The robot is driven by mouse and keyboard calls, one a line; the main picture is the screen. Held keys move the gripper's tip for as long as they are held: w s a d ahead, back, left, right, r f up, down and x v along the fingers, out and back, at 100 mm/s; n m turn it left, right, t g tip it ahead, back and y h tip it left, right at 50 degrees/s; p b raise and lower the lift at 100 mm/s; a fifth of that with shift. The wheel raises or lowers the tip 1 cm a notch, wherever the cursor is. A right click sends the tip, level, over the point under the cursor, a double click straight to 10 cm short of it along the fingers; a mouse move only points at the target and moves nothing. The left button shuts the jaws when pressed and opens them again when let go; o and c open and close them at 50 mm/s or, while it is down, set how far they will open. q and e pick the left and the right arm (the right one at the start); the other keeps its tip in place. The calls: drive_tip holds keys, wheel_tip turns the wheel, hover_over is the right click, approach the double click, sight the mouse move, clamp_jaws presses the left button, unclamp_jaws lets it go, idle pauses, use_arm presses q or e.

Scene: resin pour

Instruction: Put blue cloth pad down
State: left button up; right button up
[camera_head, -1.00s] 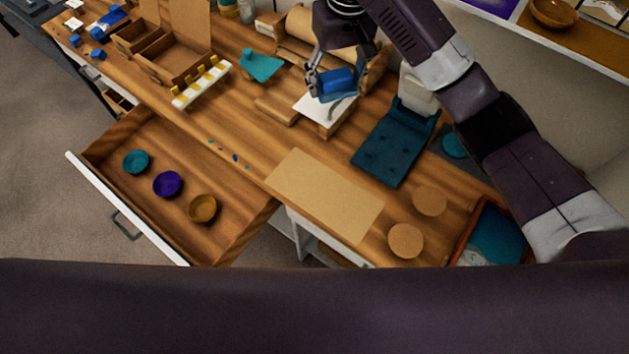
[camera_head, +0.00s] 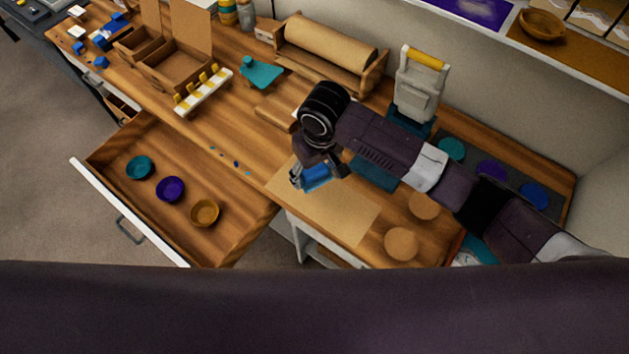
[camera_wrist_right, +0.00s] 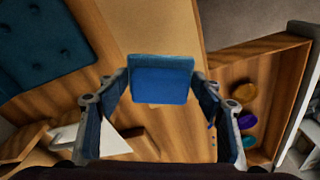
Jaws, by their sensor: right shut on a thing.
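The blue cloth pad (camera_head: 314,180) is in my right gripper (camera_head: 312,176), above the far left part of the tan paper sheet (camera_head: 335,213) on the table. In the right wrist view the blue pad (camera_wrist_right: 160,80) sits between the two fingertips of the right gripper (camera_wrist_right: 160,82), with wood and tan paper behind it. I cannot tell how high above the sheet it is. My left gripper is not in view.
The open drawer (camera_head: 185,238) at left holds a teal, a purple and a brown bowl. Two round cork discs (camera_head: 401,244) lie right of the sheet. A paper roll (camera_head: 325,46) stands at the back. The near right part of the sheet is clear.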

sight(315, 173)
drive_tip(key=shift+f+p, duration=0.3)
drive_tip(key=shift+f, duration=3)
drive_tip(key=shift+f, duration=0.15)
drive_tip(key=o, duration=1)
drive_tip(key=r, duration=0.8)
drive_tip(key=s+r+b, duration=0.1)
drive_tip(key=r, duration=0.3)
drive_tip(key=shift+s+d+r, duration=0.1)
drive_tip(key=shift+d+r, duration=0.05)
drive_tip(key=shift+d, duration=0.2)
drive_tip(key=shift+a, duration=0.1)
